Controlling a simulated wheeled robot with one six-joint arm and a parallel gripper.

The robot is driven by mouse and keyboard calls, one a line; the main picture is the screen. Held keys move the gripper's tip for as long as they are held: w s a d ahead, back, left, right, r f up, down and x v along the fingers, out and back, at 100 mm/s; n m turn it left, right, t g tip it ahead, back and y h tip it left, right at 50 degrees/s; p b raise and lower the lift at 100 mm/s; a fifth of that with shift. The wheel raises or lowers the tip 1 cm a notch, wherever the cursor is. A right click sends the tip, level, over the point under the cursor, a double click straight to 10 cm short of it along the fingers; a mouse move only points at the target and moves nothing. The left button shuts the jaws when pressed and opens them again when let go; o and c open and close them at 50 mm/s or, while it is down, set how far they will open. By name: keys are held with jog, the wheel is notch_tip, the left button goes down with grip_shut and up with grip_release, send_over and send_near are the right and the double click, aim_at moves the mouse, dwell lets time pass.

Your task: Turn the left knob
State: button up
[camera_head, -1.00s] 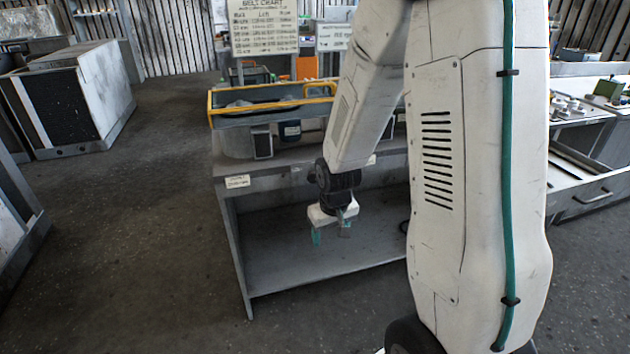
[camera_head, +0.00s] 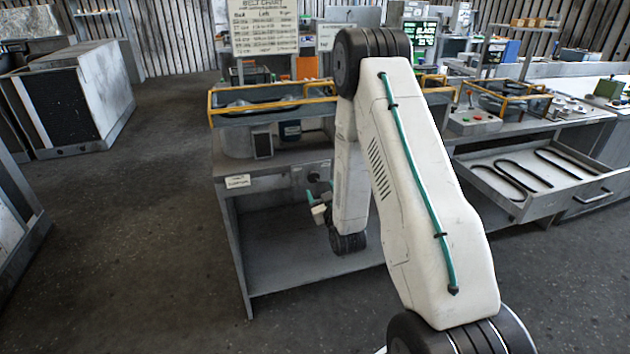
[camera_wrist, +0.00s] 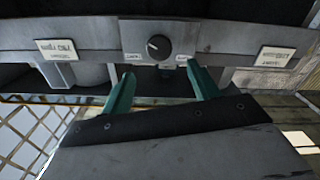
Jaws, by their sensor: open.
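A round dark knob (camera_wrist: 158,46) with a pale pointer mark sits on the grey front strip (camera_wrist: 200,38) of the bench, between two small labels, in the wrist view. My gripper (camera_wrist: 162,70) is open, its two teal fingers set wide to either side of the knob's line. The knob stands just beyond the fingertips, and nothing is between them. In the head view my gripper (camera_head: 319,191) is at the bench's front edge, partly hidden by my arm. A small dark knob (camera_head: 313,177) shows just above it there. I cannot tell whether the fingers touch the knob.
The bench (camera_head: 225,205) carries a yellow-railed tray (camera_head: 270,105) and has an open lower shelf. An open drawer (camera_head: 530,170) with dark curved parts juts out at the right. A white label (camera_head: 237,182) is on the bench front.

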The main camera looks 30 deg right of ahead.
aim_at(314, 177)
jog(key=x, duration=0.7)
jog(key=shift+w+d, duration=0.1)
jog(key=shift+w, duration=0.1)
jog(key=c, duration=1)
